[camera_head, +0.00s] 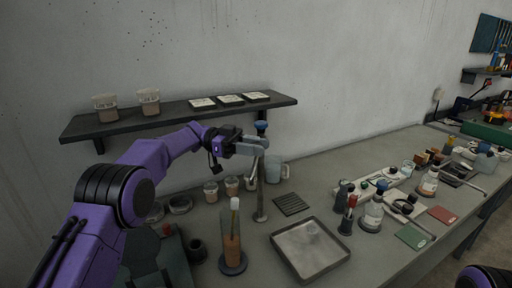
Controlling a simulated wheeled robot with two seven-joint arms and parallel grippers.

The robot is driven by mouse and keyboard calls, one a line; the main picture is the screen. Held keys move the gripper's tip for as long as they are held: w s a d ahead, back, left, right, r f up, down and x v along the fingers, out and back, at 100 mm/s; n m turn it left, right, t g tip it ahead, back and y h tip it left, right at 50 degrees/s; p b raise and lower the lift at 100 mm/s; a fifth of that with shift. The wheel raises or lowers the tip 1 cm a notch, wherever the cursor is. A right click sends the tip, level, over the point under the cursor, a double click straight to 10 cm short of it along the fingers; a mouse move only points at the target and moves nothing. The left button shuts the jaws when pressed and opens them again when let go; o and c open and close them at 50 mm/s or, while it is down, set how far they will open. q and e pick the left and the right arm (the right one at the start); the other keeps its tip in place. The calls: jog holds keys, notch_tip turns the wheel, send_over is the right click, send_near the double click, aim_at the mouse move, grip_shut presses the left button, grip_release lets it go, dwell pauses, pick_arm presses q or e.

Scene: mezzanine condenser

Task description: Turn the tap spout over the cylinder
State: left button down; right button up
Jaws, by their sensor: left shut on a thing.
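The tap is a slim metal post (261,205) standing on the bench, with a blue knob (261,127) at its top. A short grey piece, seemingly the spout (252,174), hangs beside the post. My left gripper (263,143) is shut at the top of the tap, just below the knob; its fingers hide what they grip, seemingly the spout. The likely cylinder (231,246) is a tall clear tube with orange-brown contents and a dark round base. It stands upright, nearer than the tap and to its left. My right gripper is out of view.
A metal tray (310,249) lies right of the cylinder, with a dark ribbed mat (291,204) behind it. A clear jug (273,170) stands behind the tap. Small jars (211,192) stand to its left. Bottles (373,213) crowd the right. A wall shelf (180,115) hangs behind my left arm.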

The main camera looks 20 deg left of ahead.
aim_at(256, 164)
pick_arm(q)
jog(key=c, duration=0.9)
grip_release()
jog(key=shift+f, duration=0.2)
jog(key=shift+r, duration=0.1)
notch_tip(256, 164, up, 2)
jog(key=shift+r+b, duration=0.25)
jog(key=shift+b, duration=0.25)
jog(key=s+r+b, duration=0.2)
jog(key=s+d+r+b, duration=0.1)
jog(key=s+r, duration=0.1)
jog(key=r, duration=0.1)
jog(key=shift+s+d+b, duration=0.1)
jog(key=shift+s+b, duration=0.05)
jog(key=shift+b, duration=0.25)
jog(key=s+d+r+b, duration=0.2)
jog(key=s+r+b, duration=0.2)
jog(key=s, duration=0.5)
jog(key=shift+s+d+r, duration=0.15)
jog(key=shift+d+r, duration=0.05)
jog(key=shift+r, duration=0.5)
